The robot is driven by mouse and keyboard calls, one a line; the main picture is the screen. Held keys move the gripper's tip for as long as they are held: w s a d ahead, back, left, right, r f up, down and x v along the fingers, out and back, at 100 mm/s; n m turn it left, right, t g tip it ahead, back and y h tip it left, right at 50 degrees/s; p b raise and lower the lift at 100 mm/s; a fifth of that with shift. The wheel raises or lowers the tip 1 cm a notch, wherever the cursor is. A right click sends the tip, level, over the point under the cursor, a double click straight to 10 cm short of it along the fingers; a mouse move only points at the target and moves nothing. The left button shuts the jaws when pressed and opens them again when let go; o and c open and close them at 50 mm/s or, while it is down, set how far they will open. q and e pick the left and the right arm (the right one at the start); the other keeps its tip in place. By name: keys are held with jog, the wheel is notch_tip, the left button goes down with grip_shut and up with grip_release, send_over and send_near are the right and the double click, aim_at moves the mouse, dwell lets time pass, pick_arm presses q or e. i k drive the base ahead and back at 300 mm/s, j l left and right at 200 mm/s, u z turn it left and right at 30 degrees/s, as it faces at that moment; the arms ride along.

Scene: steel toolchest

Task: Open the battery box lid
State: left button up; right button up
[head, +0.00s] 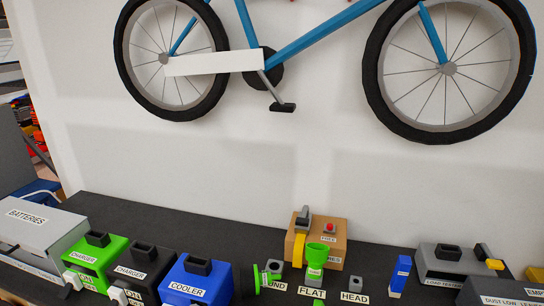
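The battery box (52,262) is a grey box at the far left end of the dark bench, partly cut off by the left edge of the head view. Its light grey lid (40,226) carries a "BATTERIES" label and lies over the top of the box, looking closed. A second label on the front is too slanted and cut off to read fully. Neither of my grippers shows in the head view.
A green charger (108,256) stands just right of the box, then a black charger (153,262) and a blue cooler (205,278). A bicycle (375,92) hangs on the wall behind.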

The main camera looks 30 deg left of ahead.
aim_at(32, 227)
jog(key=u, duration=2.5)
jog(key=z, duration=0.1)
